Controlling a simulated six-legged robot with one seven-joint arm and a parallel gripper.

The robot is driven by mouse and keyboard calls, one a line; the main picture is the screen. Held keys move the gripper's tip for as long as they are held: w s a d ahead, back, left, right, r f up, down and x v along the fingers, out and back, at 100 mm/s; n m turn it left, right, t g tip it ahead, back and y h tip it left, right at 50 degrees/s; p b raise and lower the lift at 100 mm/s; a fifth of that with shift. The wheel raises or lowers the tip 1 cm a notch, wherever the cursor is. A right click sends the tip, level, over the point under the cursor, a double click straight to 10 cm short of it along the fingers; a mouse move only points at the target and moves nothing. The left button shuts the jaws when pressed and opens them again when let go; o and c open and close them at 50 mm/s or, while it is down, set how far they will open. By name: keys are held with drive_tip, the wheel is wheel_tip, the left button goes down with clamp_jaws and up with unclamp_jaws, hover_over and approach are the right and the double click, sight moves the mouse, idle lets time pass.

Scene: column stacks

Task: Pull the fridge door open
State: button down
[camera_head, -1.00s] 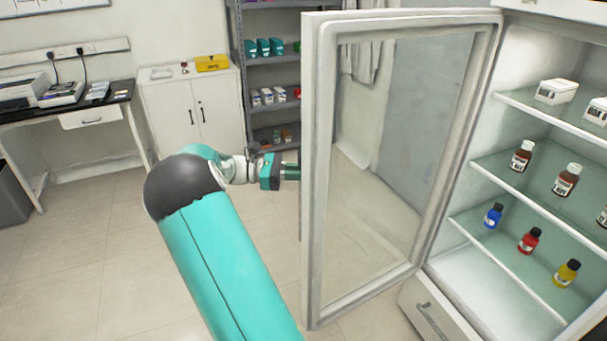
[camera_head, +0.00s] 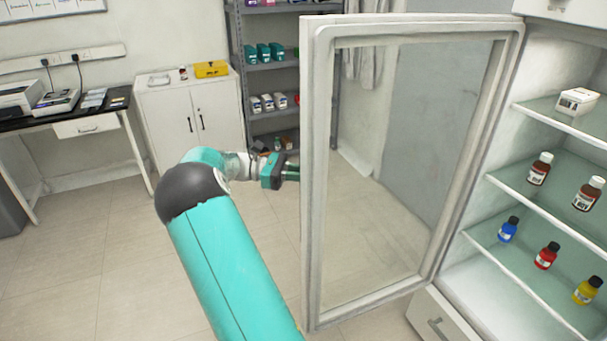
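The fridge door (camera_head: 315,185) is a white frame around a clear glass pane and stands wide open, swung out to the left of the fridge (camera_head: 490,150). My teal arm reaches in from the bottom, and its wrist end with my gripper (camera_head: 290,174) meets the left edge of the door on its far side. The fingertips and the door handle are hidden behind the door frame, so I cannot see whether the fingers are closed on anything. The fridge interior shows glass shelves on the right.
Fridge shelves hold brown bottles (camera_head: 539,169), a blue bottle (camera_head: 508,230), a red bottle (camera_head: 546,256), a yellow bottle (camera_head: 587,291) and a white box (camera_head: 577,101). A grey shelf rack (camera_head: 240,75), white cabinet (camera_head: 165,125) and desk (camera_head: 95,108) stand behind. Floor at left is clear.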

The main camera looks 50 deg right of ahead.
drive_tip(key=shift+w+d, duration=0.15)
drive_tip(key=shift+w, duration=0.05)
idle(0.3)
drive_tip(key=c, duration=1.3)
unclamp_jaws()
drive_tip(key=shift+c, duration=0.2)
drive_tip(key=shift+w, duration=0.1)
drive_tip(key=v, duration=1.3)
drive_tip(key=shift+w, duration=0.25)
